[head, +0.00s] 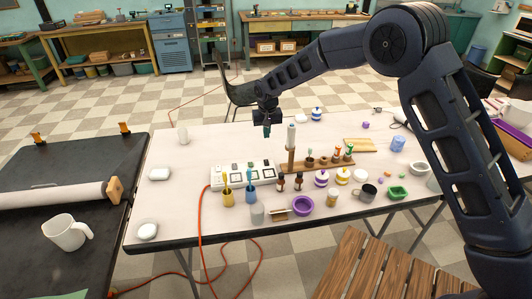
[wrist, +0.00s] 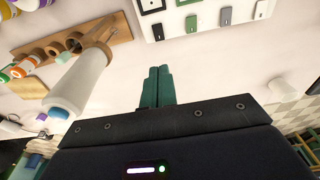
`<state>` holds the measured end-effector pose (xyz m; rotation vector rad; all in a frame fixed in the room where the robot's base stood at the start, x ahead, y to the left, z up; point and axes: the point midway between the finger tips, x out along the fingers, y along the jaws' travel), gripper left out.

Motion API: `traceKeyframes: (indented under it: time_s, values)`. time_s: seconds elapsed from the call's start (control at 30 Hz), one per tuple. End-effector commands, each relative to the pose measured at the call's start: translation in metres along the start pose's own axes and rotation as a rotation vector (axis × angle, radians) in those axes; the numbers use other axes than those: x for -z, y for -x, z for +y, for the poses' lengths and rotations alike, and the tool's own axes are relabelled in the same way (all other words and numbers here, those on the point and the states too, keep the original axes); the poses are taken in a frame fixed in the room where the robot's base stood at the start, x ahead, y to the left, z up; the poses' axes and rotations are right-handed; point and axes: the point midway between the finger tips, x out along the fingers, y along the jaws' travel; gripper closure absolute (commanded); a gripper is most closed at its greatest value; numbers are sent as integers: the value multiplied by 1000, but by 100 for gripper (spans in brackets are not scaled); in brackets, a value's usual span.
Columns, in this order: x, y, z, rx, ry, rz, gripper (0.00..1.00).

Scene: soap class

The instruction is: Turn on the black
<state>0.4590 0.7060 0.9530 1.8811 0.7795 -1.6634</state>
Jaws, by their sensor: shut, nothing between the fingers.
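A white switch panel (head: 216,184) lies on the white table, left of centre, with an orange cord running from it. In the wrist view the panel (wrist: 209,8) is at the top, partly cut off, with a black switch (wrist: 225,16), a grey switch (wrist: 194,23) and a green switch (wrist: 158,31) along its near edge. My gripper (head: 267,131) is above the table, behind and right of the panel, apart from it. Its green fingers (wrist: 159,85) are shut together and empty. I cannot tell the switches' on or off state.
A tall white cylinder (head: 291,136) stands on a wooden rack (head: 318,163) close right of my gripper. Brushes in yellow and blue cups (head: 251,196), bottles, jars and a purple bowl (head: 303,206) crowd the panel's front and right. The table's left part is mostly clear.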

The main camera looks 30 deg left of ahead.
Motion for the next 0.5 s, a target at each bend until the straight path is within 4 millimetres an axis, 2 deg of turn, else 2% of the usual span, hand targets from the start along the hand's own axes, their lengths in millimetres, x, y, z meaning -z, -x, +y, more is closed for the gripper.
traceKeyframes:
  time_s: [0.17, 0.5]
  values:
    - [0, -16, 0, -1, 1, -2, 100]
    - [-1, -73, 0, -1, 0, -3, 100]
